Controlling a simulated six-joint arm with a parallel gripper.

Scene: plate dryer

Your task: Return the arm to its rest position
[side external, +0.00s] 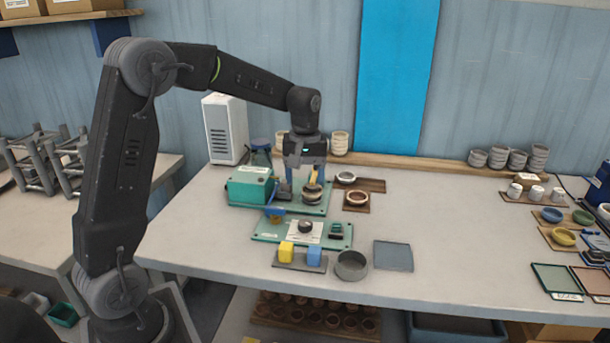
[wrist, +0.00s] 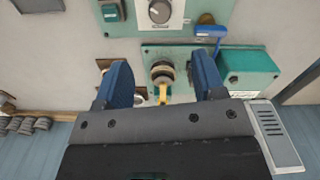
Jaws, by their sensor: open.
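My gripper (side external: 303,178) hangs pointing down over the green plate dryer station (side external: 310,209) near the back of the table. In the wrist view its two blue fingers (wrist: 160,85) are spread wide apart with nothing held between them. A dark round stacked part (side external: 312,194) with a yellow piece (side external: 313,176) stands on the station, below and between the fingers. The same round part shows in the wrist view (wrist: 162,73), apart from both fingers. The green box (side external: 250,186) of the station sits just left of my gripper in the side view.
A control panel with a dark knob (side external: 306,227) lies in front of the station. Yellow (side external: 286,250) and blue (side external: 314,254) blocks, a grey round dish (side external: 351,265) and a grey square plate (side external: 393,256) are near the front edge. A white cabinet (side external: 225,129) stands behind. The table's middle right is clear.

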